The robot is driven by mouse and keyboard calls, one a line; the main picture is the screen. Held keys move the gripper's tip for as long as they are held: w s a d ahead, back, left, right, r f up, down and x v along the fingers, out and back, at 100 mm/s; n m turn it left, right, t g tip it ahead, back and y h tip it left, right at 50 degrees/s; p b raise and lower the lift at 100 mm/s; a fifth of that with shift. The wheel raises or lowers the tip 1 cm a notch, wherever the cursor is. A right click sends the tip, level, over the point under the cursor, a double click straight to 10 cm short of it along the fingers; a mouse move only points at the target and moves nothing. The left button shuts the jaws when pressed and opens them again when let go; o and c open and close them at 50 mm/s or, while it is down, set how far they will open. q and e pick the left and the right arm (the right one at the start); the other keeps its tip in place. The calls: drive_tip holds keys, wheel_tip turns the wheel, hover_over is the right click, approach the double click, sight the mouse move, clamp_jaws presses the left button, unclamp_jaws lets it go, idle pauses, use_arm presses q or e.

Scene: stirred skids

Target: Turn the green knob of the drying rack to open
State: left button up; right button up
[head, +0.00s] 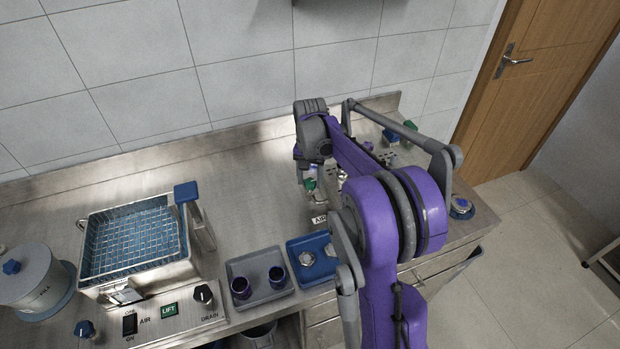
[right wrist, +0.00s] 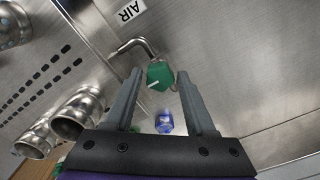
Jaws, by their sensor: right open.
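The green knob (head: 310,184) sits on a bent metal pipe at the drying rack, beside an AIR label (head: 320,219). In the right wrist view the green knob (right wrist: 160,75), with a white pointer mark, shows near the fingertips. My right gripper (right wrist: 159,78) is open, with one finger on each side of the knob in the picture; I cannot tell whether either touches it. In the head view my purple right arm hides much of the rack and most of the right gripper (head: 304,172). My left gripper is out of view.
A second green knob (head: 410,125) stands at the back right. A wire basket (head: 135,240) sits in a metal bath at left. A grey tray (head: 238,268) with purple cups and a blue tray (head: 322,245) stand in front. Metal cups (right wrist: 75,112) lie left of the gripper.

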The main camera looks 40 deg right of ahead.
clamp_jaws()
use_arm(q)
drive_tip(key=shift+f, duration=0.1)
use_arm(e)
drive_tip(key=n+b, duration=0.1)
drive_tip(key=n, duration=0.3)
drive_tip(key=shift+s+n, duration=0.1)
drive_tip(key=shift+n, duration=0.2)
drive_tip(key=n+b, duration=0.1)
drive_tip(key=n, duration=0.5)
drive_tip(key=shift+d, duration=0.1)
drive_tip(key=n, duration=0.5)
drive_tip(key=shift+n+b, duration=0.3)
drive_tip(key=shift+n, duration=0.1)
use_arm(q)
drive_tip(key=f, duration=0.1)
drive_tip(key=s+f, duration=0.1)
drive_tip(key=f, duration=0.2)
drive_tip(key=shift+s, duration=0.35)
use_arm(e)
drive_tip(key=n, duration=0.5)
drive_tip(key=shift+d+n, duration=0.1)
drive_tip(key=shift+n, duration=0.2)
drive_tip(key=shift+r, duration=0.1)
